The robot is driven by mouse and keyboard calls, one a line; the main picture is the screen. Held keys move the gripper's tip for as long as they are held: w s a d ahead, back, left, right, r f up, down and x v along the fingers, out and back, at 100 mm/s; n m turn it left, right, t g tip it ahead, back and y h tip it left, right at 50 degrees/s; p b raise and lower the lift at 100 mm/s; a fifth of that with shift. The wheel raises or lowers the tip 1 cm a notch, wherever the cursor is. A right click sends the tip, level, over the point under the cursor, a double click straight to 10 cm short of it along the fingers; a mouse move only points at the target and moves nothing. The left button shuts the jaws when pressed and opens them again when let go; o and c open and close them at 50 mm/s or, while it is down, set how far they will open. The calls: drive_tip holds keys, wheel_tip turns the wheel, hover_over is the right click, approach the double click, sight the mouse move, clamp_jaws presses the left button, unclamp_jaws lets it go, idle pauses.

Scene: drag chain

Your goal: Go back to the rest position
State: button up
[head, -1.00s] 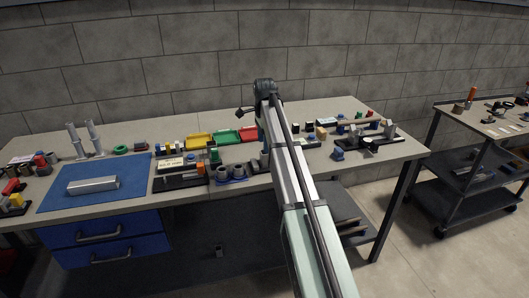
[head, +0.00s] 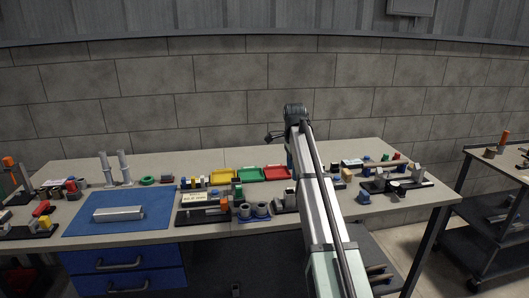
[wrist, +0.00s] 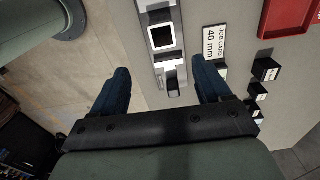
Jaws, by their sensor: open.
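My gripper (wrist: 165,85) is open in the wrist view. Its two dark blue fingers stand apart with nothing held between them. Beyond the fingers, a grey metal fixture (wrist: 163,40) with a square opening lies on the bench, apart from the fingers. In the head view my arm reaches forward over the bench (head: 330,212), right of centre. The gripper's fingers are too small and hidden there to make out clearly.
A blue mat (head: 150,221) with a metal bar (head: 118,214) lies at the left. Green (head: 251,174), red (head: 277,173) and yellow (head: 222,176) trays stand at the back. Many small parts surround the arm. A dark cart (head: 490,215) stands at the far right.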

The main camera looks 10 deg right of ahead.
drive_tip(key=s+d+f+m+g+h, duration=0.2)
drive_tip(key=s+d+f+h, duration=0.1)
drive_tip(key=s+d+f, duration=0.6)
drive_tip(key=s+d+f+m+g+h, duration=0.2)
drive_tip(key=s+d+f+h, duration=0.1)
drive_tip(key=s+d+f, duration=0.75)
drive_tip(key=s+a+f+n+y, duration=0.1)
drive_tip(key=s+a+f+n, duration=0.35)
drive_tip(key=f, duration=0.45)
drive_tip(key=s+a+f+n+y, duration=0.1)
drive_tip(key=s+a+f+n, duration=0.35)
drive_tip(key=f, duration=0.55)
drive_tip(key=s+a+f+n+y, duration=0.1)
drive_tip(key=s+a+f+n, duration=0.2)
drive_tip(key=a+f, duration=0.45)
drive_tip(key=s+a+f+n+g+y, duration=0.1)
drive_tip(key=s+a+f+n, duration=0.2)
drive_tip(key=s, duration=0.6)
drive_tip(key=s+a+f+n+y, duration=0.1)
drive_tip(key=s+a+f+n, duration=0.3)
drive_tip(key=s+f, duration=0.4)
drive_tip(key=s+a+f+n+g+y, duration=0.1)
drive_tip(key=s+a+f+n, duration=0.2)
drive_tip(key=s, duration=0.7)
wheel_tip(320, 180, down, 3)
drive_tip(key=shift+s+a+r+g, duration=0.1)
drive_tip(key=shift+s+a+g, duration=0.2)
drive_tip(key=shift+a, duration=0.7)
